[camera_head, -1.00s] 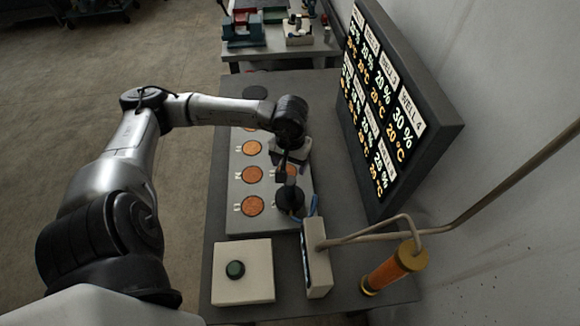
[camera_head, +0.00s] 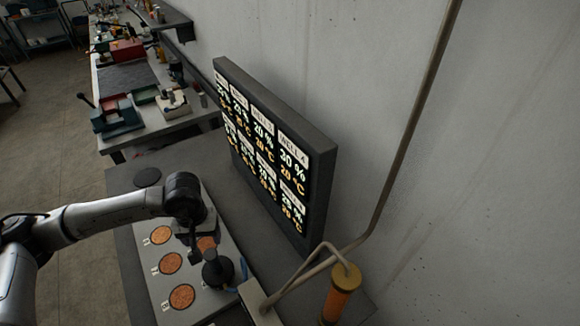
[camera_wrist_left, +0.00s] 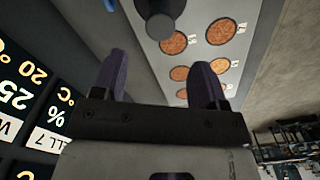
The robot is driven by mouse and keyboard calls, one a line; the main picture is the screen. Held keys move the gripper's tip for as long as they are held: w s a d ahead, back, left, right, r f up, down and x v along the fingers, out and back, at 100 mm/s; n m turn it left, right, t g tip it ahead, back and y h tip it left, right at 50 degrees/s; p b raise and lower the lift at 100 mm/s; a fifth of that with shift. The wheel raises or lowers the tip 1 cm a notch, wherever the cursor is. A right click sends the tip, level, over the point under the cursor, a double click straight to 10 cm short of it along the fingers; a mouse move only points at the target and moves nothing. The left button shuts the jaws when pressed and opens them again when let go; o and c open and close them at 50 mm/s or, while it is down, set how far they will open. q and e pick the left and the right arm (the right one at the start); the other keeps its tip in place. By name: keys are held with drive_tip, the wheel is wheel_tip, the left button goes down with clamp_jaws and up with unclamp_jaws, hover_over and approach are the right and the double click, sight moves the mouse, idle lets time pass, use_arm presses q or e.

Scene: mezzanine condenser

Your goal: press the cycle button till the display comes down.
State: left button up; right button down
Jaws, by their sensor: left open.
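The display (camera_head: 270,150) is a dark upright panel by the wall, lit with rows of well labels, percentages and temperatures. Part of it also shows upside down in the left wrist view (camera_wrist_left: 38,95). The cycle button is outside both current views. My left gripper (camera_head: 195,250) is over the grey panel (camera_head: 222,238) with round orange-brown wells, close to a black round-topped part (camera_head: 217,270). In the left wrist view its two fingers (camera_wrist_left: 160,85) stand apart with nothing between them. My right gripper is not in view.
An orange cylinder (camera_head: 340,296) with a yellow cap and a bent pipe (camera_head: 398,150) stand at the right by the wall. A pale upright box (camera_head: 257,303) is at the bottom edge. Another bench (camera_head: 125,75) with tools is behind.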

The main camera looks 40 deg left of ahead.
use_arm(q)
clamp_jaws()
idle(0.4)
idle(1.1)
